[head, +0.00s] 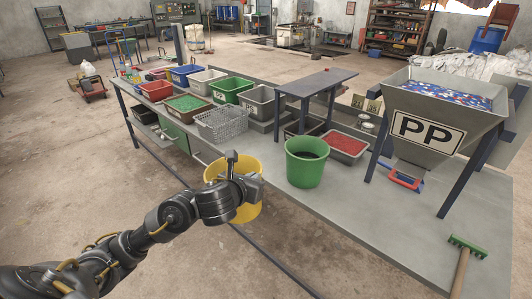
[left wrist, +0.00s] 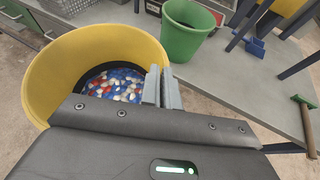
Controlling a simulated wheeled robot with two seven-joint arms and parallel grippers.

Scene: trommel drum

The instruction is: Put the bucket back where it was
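The yellow bucket (head: 250,210) hangs at the front edge of the workbench, with floor showing below it in the head view. In the left wrist view the yellow bucket (left wrist: 50,78) holds blue, white and red pellets low inside. My left gripper (head: 252,185) is at its near side. In the left wrist view the left gripper's fingers (left wrist: 162,86) are close together with the bucket's rim between them, so it is shut on the bucket. The bucket looks slightly tilted. My right gripper is in neither view.
A green bucket (head: 306,170) stands on the workbench (head: 370,215) beside the yellow one. The PP hopper (head: 425,128) stands to its right. Several crates and a wire basket (head: 222,124) fill the left part. A green rake (head: 466,248) lies at the right.

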